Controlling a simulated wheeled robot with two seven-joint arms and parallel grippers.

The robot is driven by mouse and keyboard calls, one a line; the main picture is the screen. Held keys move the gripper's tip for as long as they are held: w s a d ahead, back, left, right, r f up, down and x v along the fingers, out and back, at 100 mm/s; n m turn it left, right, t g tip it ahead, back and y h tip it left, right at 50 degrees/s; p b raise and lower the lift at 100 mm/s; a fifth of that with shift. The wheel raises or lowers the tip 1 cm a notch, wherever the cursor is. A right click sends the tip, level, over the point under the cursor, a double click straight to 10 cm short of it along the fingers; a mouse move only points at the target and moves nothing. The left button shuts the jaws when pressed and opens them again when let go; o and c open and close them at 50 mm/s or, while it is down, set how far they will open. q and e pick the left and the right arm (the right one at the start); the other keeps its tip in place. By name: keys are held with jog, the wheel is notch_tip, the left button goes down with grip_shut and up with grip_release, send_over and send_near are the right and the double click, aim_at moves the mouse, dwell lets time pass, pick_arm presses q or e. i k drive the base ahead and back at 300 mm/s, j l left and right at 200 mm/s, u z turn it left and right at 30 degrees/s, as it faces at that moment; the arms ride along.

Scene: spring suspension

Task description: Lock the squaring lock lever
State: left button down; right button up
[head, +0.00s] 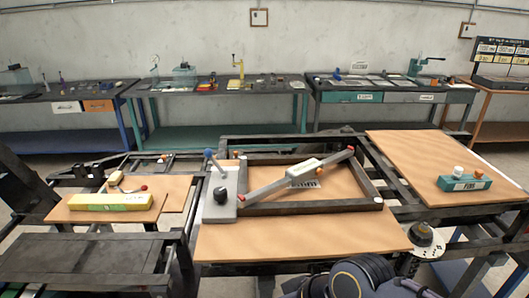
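A grey plate (219,208) stands at the left end of a dark rectangular frame (310,207) in the middle. A lever with a blue ball (208,153) rises from its far end, leaning to the left. A black round knob (221,194) sits on the same plate. I cannot read which part is named the squaring lock lever. A grey bar (270,190) with red tips and a pale label block lies diagonally across the frame. Neither gripper can be made out. Dark rounded links of mine show at the bottom edge, right of the middle.
A teal block (464,183) with white and orange knobs sits on the right board (430,155). A white dotted disc (425,241) is at the front right. The front board (300,240) is mostly clear.

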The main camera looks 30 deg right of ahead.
aim_at(208, 153)
jog(key=l+z, duration=0.35)
jog(key=i+l+z, duration=0.15)
jog(key=l+z, duration=0.2)
jog(key=i+l+z, duration=0.15)
jog(key=l+z, duration=0.2)
